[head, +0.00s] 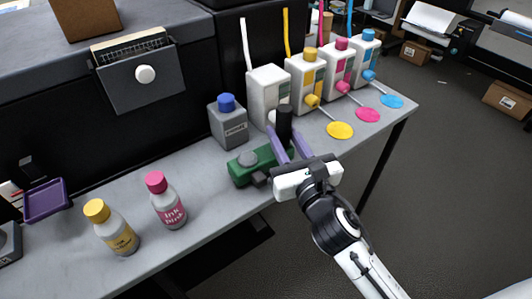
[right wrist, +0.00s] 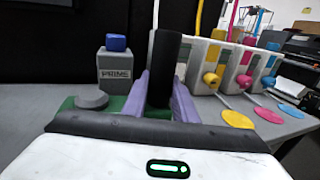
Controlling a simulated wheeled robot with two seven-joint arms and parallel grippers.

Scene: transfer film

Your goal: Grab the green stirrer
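The green stirrer (head: 242,172) is a low green block with a grey round disc on top and a black upright post (head: 284,120). It stands on the grey table near its front edge; its green body also shows in the right wrist view (right wrist: 70,106). My right gripper (head: 281,130) reaches in from the front right, its two purple fingers on either side of the black post (right wrist: 166,65). The post fills the gap between them in both views; I cannot tell whether they press on it. My right gripper hides part of the stirrer. My left gripper is not in view.
A grey PRIME bottle (head: 229,125) and white ink containers (head: 268,92) stand behind the stirrer. A pink-capped bottle (head: 167,203) and a yellow-capped bottle (head: 111,228) stand to the left, near a purple tray (head: 46,201).

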